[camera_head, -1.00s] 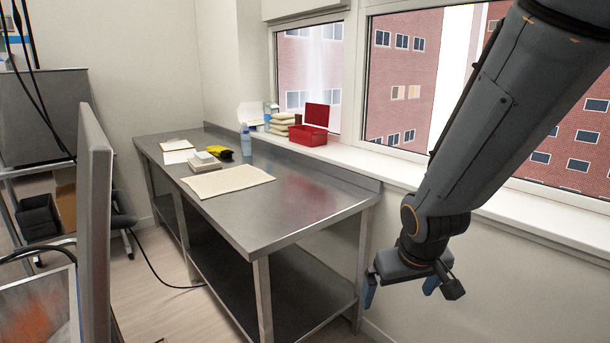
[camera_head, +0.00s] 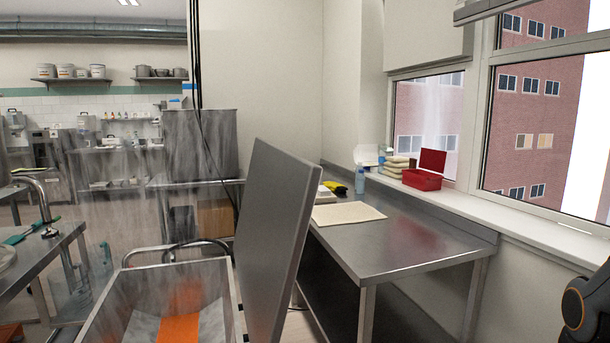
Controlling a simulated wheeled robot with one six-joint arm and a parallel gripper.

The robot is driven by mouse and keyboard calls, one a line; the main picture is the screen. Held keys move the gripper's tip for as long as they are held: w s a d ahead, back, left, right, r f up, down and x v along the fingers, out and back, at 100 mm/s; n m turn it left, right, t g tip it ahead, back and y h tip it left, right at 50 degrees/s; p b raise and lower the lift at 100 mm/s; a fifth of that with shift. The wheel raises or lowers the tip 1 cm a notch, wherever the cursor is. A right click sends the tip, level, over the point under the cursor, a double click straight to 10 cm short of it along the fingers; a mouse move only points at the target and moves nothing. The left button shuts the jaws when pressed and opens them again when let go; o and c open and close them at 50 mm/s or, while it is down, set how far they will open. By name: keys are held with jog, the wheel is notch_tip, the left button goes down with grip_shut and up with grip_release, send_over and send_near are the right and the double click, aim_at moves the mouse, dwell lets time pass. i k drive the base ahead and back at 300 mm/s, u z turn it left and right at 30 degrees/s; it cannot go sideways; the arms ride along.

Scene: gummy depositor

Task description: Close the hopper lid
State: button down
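The hopper (camera_head: 132,285) is a steel trough at the bottom, left of centre, with something orange inside its open top. Its lid (camera_head: 272,235) is a flat grey panel standing steeply, tilted a little, along the hopper's right side. The lid's lower end runs out of the picture and its hinge cannot be made out. My gripper is out of view; only a dark part of my arm shows at the right edge, well to the right of the lid.
A steel table (camera_head: 400,252) with a beige mat (camera_head: 346,212) stands right of the lid, against the window wall. A red box (camera_head: 422,180) sits on the sill. Another steel table (camera_head: 35,255) is at the left. Some floor shows between them.

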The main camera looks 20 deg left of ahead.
aim_at(281, 189)
jog(key=z, duration=0.45)
jog(key=i, duration=0.65)
jog(key=u, duration=1.35)
